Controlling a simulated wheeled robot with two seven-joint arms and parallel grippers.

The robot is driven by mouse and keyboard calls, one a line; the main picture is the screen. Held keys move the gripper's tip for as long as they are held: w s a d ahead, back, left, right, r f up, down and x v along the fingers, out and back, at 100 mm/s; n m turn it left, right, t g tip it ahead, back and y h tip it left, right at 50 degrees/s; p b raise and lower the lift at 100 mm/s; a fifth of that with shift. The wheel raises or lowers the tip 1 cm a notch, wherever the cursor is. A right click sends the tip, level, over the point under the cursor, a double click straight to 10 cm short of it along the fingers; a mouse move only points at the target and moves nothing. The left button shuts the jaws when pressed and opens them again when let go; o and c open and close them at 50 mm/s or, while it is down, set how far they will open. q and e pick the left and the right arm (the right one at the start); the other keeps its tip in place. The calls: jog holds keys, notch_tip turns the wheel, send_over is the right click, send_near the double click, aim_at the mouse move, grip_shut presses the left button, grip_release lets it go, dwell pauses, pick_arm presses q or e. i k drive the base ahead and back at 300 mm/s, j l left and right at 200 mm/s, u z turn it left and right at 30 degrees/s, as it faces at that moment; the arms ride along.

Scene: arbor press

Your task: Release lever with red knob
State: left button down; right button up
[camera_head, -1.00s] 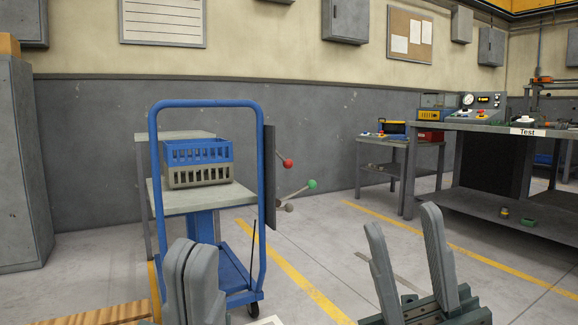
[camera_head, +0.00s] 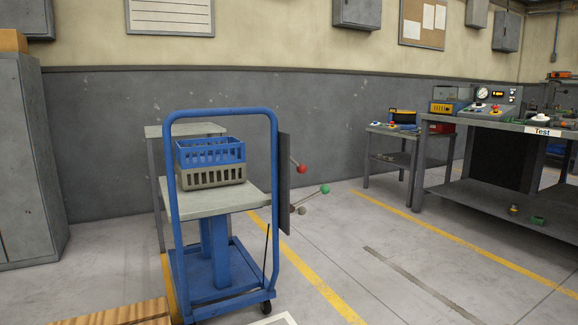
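The lever with the red knob (camera_head: 302,169) sticks out to the right from behind a dark upright panel (camera_head: 284,182) on the far side of the blue trolley. A lever with a green knob (camera_head: 325,189) and one with a grey knob (camera_head: 301,210) stick out lower down on the same side. The rest of the press is hidden behind the panel. Neither of my grippers is in view.
A workbench (camera_head: 480,199) marked Test stands at right. A grey cabinet (camera_head: 30,160) stands at left. The floor right of the trolley is clear.

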aim_at(301, 169)
jog(key=i+l+z, duration=0.3)
jog(key=i, duration=0.35)
jog(key=i+l+z, duration=0.1)
jog(key=i+z, duration=0.25)
jog(key=i, duration=0.3)
